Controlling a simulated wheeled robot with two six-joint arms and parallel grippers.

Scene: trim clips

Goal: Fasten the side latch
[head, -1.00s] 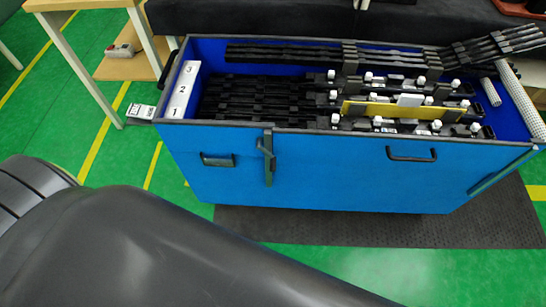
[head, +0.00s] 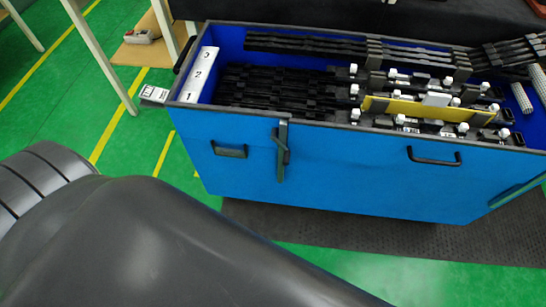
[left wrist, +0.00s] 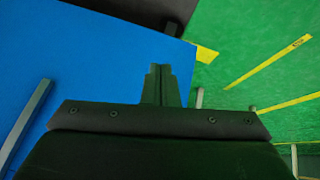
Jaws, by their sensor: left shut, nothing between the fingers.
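The blue crate (head: 340,165) stands ahead of me, and its near side carries a dark upright latch bar (head: 281,165) running down from the rim. A small piece sits against the bar's upper part; I cannot tell whether it is engaged. My left gripper (left wrist: 158,85) is shut and empty in the left wrist view, in front of a blue surface (left wrist: 95,65). A grey-green bar (left wrist: 25,122) lies at that view's left, apart from the fingers; I cannot tell which crate part it is. The left gripper is outside the head view. My right gripper is not seen.
The crate holds dark slatted parts (head: 275,85), a yellow strip (head: 430,110) and a numbered white block (head: 199,76). Two handles (head: 230,152) (head: 434,160) stick out of its near side. A dark mat (head: 380,235) lies below.

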